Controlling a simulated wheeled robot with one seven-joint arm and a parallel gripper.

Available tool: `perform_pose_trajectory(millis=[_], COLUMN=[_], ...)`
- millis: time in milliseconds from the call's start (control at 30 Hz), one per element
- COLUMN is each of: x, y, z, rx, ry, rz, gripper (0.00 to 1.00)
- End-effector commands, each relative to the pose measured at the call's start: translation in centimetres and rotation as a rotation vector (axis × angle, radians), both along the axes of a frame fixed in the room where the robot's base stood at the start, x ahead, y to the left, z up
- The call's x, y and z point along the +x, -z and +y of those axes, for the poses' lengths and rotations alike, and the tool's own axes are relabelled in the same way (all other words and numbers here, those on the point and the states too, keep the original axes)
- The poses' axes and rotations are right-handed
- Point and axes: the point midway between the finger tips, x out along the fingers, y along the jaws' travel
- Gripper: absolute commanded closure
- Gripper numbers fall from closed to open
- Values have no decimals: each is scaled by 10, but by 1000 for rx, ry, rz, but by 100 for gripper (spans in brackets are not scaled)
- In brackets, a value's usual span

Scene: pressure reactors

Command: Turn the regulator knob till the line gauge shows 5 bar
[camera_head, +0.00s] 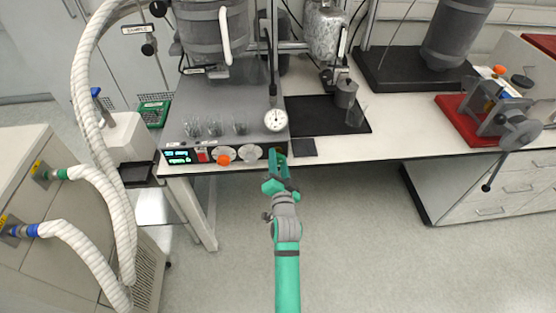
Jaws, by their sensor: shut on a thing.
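The line gauge (275,120) is a round white dial at the right end of the grey reactor unit, above its front edge. Its needle and numbers are too small to read. My gripper (277,154) reaches up from below to the right end of the unit's front panel, just under the gauge. Its dark fingers are shut on the regulator knob, which they and the green wrist hide almost wholly.
The front panel also bears a lit display (179,157), an orange knob (223,160) and a pale dial (250,153), left of my gripper. Glass beakers (215,128) stand above it. A black mat (328,114) lies right of the gauge. The floor in front is clear.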

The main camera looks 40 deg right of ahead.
Motion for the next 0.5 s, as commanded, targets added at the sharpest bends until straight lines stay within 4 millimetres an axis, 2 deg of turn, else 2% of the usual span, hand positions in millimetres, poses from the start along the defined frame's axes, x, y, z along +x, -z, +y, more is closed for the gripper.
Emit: perform_pose_trajectory(millis=[333, 367, 400, 433, 500], x=[-1, -1, -1, -1, -1], y=[1, 1, 1, 1, 1], z=[-1, -1, -1, -1, 0], rx=[2, 2, 2, 2, 2], ry=[1, 1, 1, 1, 1], rz=[0, 1, 1, 1, 1], gripper=[88, 61, 52, 47, 47])
